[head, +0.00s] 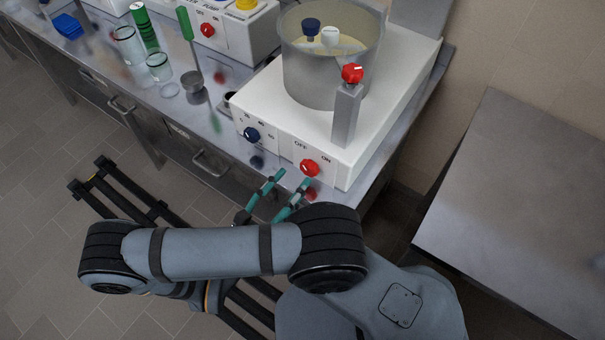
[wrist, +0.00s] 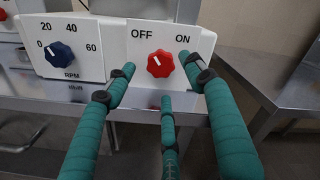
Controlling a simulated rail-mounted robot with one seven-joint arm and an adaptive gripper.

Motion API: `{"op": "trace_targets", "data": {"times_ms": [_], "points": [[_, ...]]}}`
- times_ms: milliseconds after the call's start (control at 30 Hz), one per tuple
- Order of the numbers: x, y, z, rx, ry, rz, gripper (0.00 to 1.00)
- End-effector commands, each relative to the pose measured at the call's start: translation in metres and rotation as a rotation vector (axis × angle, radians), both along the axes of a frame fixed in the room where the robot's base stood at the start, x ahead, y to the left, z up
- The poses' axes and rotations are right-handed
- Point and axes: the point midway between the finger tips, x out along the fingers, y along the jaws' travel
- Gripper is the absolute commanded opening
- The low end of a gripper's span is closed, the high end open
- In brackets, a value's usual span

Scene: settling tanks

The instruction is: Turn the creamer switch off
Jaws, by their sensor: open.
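A white machine (head: 290,128) with a large clear tank (head: 322,80) stands at the bench end. On its front panel a red knob (head: 309,168) sits between OFF and ON labels. In the wrist view the red knob (wrist: 160,64) is centred below these labels, with a small pale mark on it; I cannot tell for sure which label it points to. My gripper (head: 293,179) has teal fingers, open and empty, just in front of the panel. In the wrist view my gripper (wrist: 159,76) has fingertips left, right and below the knob, with no clear contact.
A dark blue RPM knob (head: 251,134) is left of the red one. A red-topped post (head: 347,105) rises at the machine's right. Another white machine (head: 240,35), glassware (head: 128,45) and a ladle (head: 193,82) stand farther left. A separate steel table (head: 520,185) is at right.

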Motion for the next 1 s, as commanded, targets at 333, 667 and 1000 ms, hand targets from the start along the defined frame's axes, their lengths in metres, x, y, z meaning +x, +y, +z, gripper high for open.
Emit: {"op": "trace_targets", "data": {"times_ms": [333, 667, 1000], "points": [[-0.046, 0.038, 0.0, 0.0, 0.001, -0.001, 0.54], [-0.052, 0.042, 0.0, -0.002, 0.001, -0.002, 0.54], [-0.04, 0.032, 0.0, -0.005, 0.001, -0.005, 0.54]]}}
